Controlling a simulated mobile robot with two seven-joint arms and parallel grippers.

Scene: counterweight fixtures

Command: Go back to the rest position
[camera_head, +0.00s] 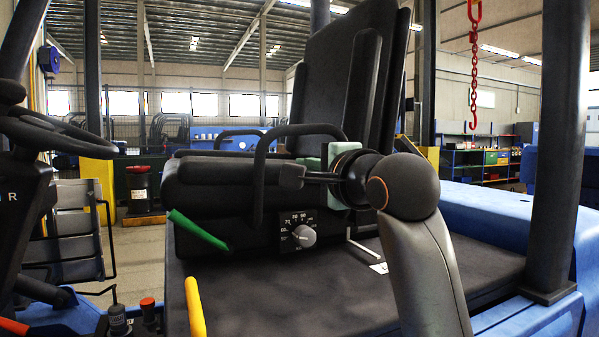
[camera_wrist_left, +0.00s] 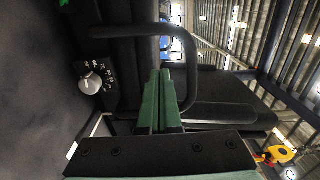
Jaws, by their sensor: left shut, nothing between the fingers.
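My left gripper (camera_wrist_left: 165,74) shows in the left wrist view. Its two dark green fingers lie together, shut, with nothing between them. The fingers point toward a black looped bar (camera_wrist_left: 183,42) beside the seat; whether they touch it I cannot tell. In the head view a grey arm of mine rises from the lower right, in front of the black seat (camera_head: 333,85). Pale green gripper parts show by its dark wrist, but the fingertips are not clear there. The right gripper is not seen.
The looped bar (camera_head: 258,180) stands close left of the wrist. A white dial (camera_head: 303,236) sits below; it also shows in the left wrist view (camera_wrist_left: 90,83). Green (camera_head: 200,231) and yellow (camera_head: 195,306) levers stand left. A dark post (camera_head: 560,130) stands right.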

